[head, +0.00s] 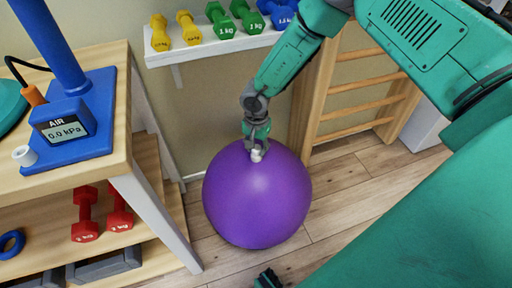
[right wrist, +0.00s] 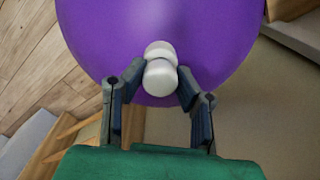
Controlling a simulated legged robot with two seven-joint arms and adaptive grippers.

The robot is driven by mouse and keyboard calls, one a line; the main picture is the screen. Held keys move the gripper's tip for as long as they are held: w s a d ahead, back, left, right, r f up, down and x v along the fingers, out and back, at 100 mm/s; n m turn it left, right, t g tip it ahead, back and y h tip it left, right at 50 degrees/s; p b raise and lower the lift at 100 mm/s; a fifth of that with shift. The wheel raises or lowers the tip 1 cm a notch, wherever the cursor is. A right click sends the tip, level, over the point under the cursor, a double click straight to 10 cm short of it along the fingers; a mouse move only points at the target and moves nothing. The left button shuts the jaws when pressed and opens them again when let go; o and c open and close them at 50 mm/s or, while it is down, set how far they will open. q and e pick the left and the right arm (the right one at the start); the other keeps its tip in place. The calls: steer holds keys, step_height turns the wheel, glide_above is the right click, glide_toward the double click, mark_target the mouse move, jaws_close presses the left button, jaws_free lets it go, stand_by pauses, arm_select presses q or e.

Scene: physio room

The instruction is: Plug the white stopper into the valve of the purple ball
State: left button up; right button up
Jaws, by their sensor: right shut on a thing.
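The purple ball (head: 258,205) rests on the floor beside the wooden table. My right gripper (head: 257,148) reaches down to the top of the ball and is shut on the white stopper (head: 257,156). In the right wrist view, the stopper (right wrist: 161,78) sits between the two fingertips (right wrist: 158,88). A second rounded white part (right wrist: 159,50) shows just beyond it, against the ball (right wrist: 110,35); it may be the valve or the stopper's far end. I cannot tell whether the stopper is seated. The valve's opening is hidden.
The table (head: 110,165) at left carries a blue pump (head: 65,125) reading 0.0 kPa and a small white cylindrical piece (head: 24,155). Red dumbbells (head: 86,215) lie on its lower shelf. A white wall shelf (head: 210,46) holds several dumbbells. Wooden wall bars (head: 350,85) stand behind the ball.

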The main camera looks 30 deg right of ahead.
steer(key=shift+f, duration=0.4)
stand_by(0.4)
steer(key=o, duration=1)
steer(key=shift+o, duration=0.3)
steer(key=shift+r, duration=0.1)
steer(key=shift+r+p, duration=2.75)
steer(key=shift+r, duration=0.7)
